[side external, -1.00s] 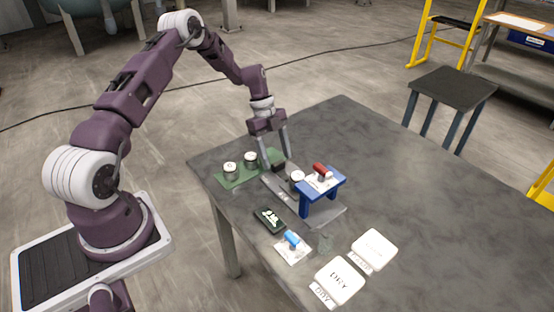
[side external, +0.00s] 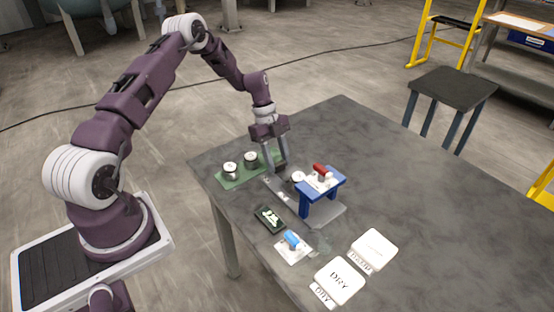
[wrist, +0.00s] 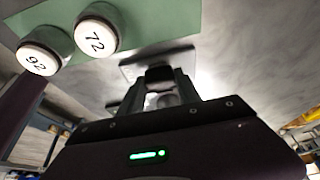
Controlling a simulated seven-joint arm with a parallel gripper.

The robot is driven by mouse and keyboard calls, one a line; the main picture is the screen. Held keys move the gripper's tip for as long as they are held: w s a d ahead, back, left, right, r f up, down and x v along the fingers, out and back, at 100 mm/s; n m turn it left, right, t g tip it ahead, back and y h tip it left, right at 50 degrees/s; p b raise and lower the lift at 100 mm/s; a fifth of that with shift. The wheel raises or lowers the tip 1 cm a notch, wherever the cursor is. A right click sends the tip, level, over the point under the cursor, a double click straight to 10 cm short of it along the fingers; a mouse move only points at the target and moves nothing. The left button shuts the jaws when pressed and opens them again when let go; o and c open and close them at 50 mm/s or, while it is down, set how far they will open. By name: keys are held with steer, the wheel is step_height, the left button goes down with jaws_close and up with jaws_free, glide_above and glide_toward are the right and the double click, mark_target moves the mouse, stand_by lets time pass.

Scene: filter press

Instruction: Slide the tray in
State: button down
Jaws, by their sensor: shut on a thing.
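My gripper (side external: 279,168) is shut on a dark block at the near-arm end of a grey slide, which seems to be the tray's handle. The block (wrist: 160,74) shows between the fingers in the wrist view. A red cylinder (side external: 321,170) lies on a white piece on top of the frame. The fingertips hide most of the block in the side view.
Two white-lidded pots (side external: 230,169) (side external: 251,160) stand on a green mat (side external: 236,182) behind the slide. A dark tray of white bits (side external: 269,219), a blue cylinder (side external: 291,238) and white labelled pads (side external: 339,280) lie in front. The table's right side is clear.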

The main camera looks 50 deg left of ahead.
mark_target(296, 173)
steer(key=d, duration=0.8)
steer(key=shift+d, duration=0.35)
steer(key=c, duration=0.8)
jaws_free()
steer(key=shift+c, duration=0.2)
